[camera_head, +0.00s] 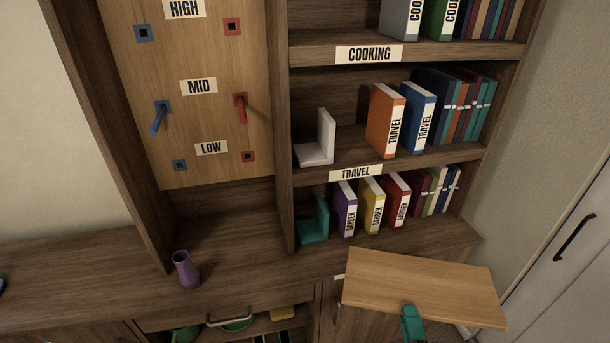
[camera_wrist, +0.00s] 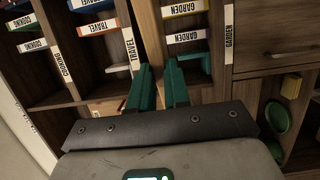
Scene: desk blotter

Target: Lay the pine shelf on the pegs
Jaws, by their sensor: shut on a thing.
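The pine shelf (camera_head: 420,284), a flat light-wood board, is at the lower right in the head view, in front of the bookcase. My gripper (camera_head: 411,322) is at its near edge and shut on it. In the wrist view the teal fingers (camera_wrist: 161,88) close around a light-wood strip that looks like the shelf edge-on. A blue peg (camera_head: 158,120) and a red peg (camera_head: 241,109) stick out of the pegboard (camera_head: 200,135) on either side of the MID label (camera_head: 198,87). The shelf is well to the right of and below the pegs.
The holes by HIGH (camera_head: 184,8) and LOW (camera_head: 211,148) are empty. A purple vase (camera_head: 186,270) stands on the counter (camera_head: 90,281) below the pegboard. Books and bookends fill the bookcase to the right. A cabinet opening below holds green dishes (camera_head: 237,325).

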